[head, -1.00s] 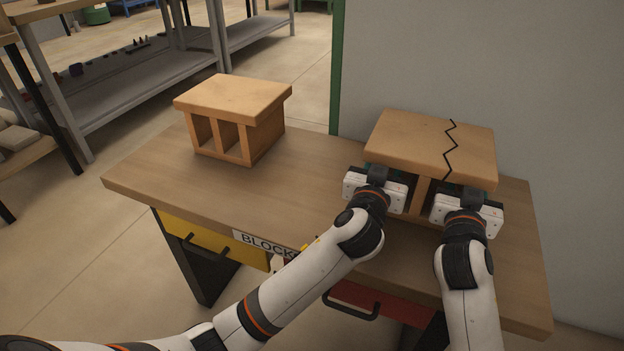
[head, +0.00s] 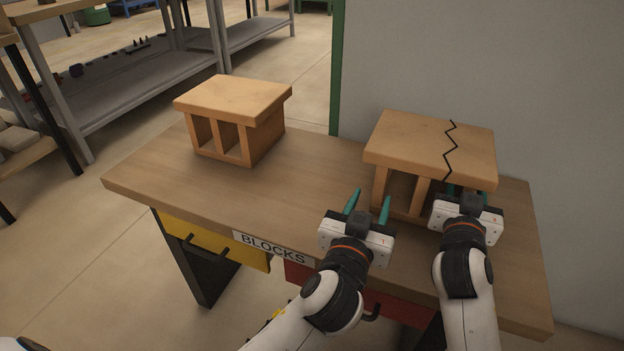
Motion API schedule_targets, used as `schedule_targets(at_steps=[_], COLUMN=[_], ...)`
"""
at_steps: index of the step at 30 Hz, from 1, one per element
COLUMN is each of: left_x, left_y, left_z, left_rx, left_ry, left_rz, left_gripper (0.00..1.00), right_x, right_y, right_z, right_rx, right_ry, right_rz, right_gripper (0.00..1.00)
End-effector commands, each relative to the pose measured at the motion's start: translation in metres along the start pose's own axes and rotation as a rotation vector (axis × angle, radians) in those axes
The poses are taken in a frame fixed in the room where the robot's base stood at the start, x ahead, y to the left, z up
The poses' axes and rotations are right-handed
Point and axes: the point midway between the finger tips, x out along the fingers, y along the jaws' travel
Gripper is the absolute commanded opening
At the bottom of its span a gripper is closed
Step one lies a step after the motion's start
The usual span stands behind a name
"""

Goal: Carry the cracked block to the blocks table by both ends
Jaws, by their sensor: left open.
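The cracked block (head: 415,142), an orange hollow brick with a black zigzag crack across its top, stands upright on the right part of the blocks table (head: 300,195). My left gripper (head: 369,205) is open and empty, in front of the block's left end and apart from it, its two teal fingers pointing toward the back. My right gripper (head: 468,192) is at the front of the block's right end, with its fingers partly hidden under the top slab. I cannot tell whether it is open or shut.
A second hollow brick (head: 232,100) without a crack stands at the back left of the table. The table between the two bricks is clear. A BLOCKS label (head: 272,247) is on the front edge, above yellow and red drawers. A grey wall (head: 490,60) rises behind the cracked block.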

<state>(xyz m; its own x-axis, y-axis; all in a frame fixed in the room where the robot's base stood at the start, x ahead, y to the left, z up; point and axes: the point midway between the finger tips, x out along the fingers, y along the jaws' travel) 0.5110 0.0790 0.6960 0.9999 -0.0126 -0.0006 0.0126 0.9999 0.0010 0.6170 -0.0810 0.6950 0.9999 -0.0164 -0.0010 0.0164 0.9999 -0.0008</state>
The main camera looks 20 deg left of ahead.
Motion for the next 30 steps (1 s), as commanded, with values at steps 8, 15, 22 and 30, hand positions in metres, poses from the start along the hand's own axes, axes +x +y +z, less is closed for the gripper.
schedule_targets(at_steps=[8, 15, 22, 30], left_x=[0.000, 0.000, 0.000, 0.000], left_y=[0.000, 0.000, 0.000, 0.000], left_z=[0.000, 0.000, 0.000, 0.000], left_rx=[0.000, 0.000, 0.000, 0.000], left_ry=[0.000, 0.000, 0.000, 0.000], left_rz=[-0.001, -0.001, -0.001, -0.001], left_gripper=[0.42, 0.42, 0.42, 0.42], right_x=[-0.060, -0.097, -0.107, -0.106], right_y=[0.000, 0.000, 0.000, 0.000], right_z=[-0.001, -0.001, 0.000, 0.000], right_rx=[0.005, 0.002, 0.000, 0.000], right_ry=[0.002, 0.001, -0.001, -0.001], right_rz=[0.000, 0.000, 0.000, 0.000], right_gripper=[0.42, 0.42, 0.42, 0.42])
